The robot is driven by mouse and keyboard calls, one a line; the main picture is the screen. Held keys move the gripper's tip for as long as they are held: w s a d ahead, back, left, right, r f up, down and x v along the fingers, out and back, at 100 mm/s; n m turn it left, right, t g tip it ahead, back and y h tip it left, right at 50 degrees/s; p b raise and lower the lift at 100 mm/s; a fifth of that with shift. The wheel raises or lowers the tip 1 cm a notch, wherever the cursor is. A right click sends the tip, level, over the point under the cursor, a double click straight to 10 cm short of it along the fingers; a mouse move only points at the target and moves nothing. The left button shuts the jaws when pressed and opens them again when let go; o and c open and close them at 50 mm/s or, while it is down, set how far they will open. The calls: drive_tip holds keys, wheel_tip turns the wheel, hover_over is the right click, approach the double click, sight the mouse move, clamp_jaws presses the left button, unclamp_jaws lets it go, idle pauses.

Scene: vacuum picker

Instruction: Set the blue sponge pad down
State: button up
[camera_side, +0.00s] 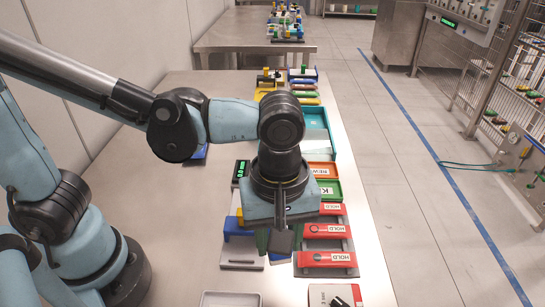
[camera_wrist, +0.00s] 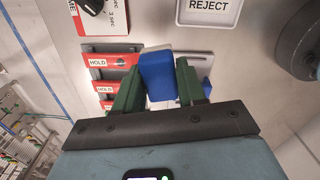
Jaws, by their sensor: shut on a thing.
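The blue sponge pad (camera_wrist: 157,76) is a blue block with a paler top edge, seen in the wrist view between the two dark green fingers of my gripper (camera_wrist: 160,70). My gripper is shut on it. In the side view my gripper (camera_side: 272,241) points down over the work table, left of the red HOLD trays. The height of the pad above the table is unclear.
Red HOLD trays (camera_side: 328,231) stand in a row at the right. A white plate with a blue block (camera_side: 236,227) lies beside my gripper. A white REJECT tray (camera_wrist: 208,10) shows in the wrist view. The table's left part (camera_side: 190,225) is bare.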

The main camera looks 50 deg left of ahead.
drive_tip(key=a+n, duration=0.2)
drive_tip(key=a, duration=0.2)
drive_tip(key=a+n, duration=0.3)
drive_tip(key=a, duration=0.1)
drive_tip(key=w+a+r+n, duration=0.1)
drive_tip(key=a+n, duration=0.1)
drive_tip(key=a, duration=0.1)
drive_tip(key=shift+w+a+n, duration=0.1)
drive_tip(key=shift+a+n, duration=0.3)
drive_tip(key=s+a+n, duration=0.3)
drive_tip(key=a+n, duration=0.5)
drive_tip(key=a, duration=0.1)
hover_over(178, 192)
wheel_tip(178, 192, down, 7)
drive_tip(key=shift+d+f, duration=0.1)
drive_tip(key=shift+f, duration=2.05)
drive_tip(key=shift+f, duration=0.15)
drive_tip(key=o, duration=1)
